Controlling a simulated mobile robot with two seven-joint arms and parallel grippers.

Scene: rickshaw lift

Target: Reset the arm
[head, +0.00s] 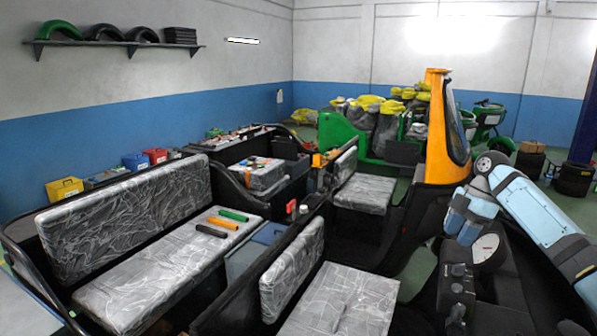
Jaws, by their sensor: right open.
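My right arm (540,215) comes in from the right edge with pale blue links. It is bent at a raised elbow and its forearm points down. My right gripper (455,316) hangs low at the bottom right, beside the front seat cushion, with dark parts around it. Its jaws are open and I see nothing held in them, though the fingertips are small and dark. My left arm and left gripper are out of view.
A plastic-wrapped rear bench (150,280) carries green (233,215), orange (223,223) and black (211,231) grips. Another wrapped seat (340,300) lies left of my right gripper. An orange-and-green rickshaw (437,130) stands behind. Yellow (64,188), blue and red bins line the left wall.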

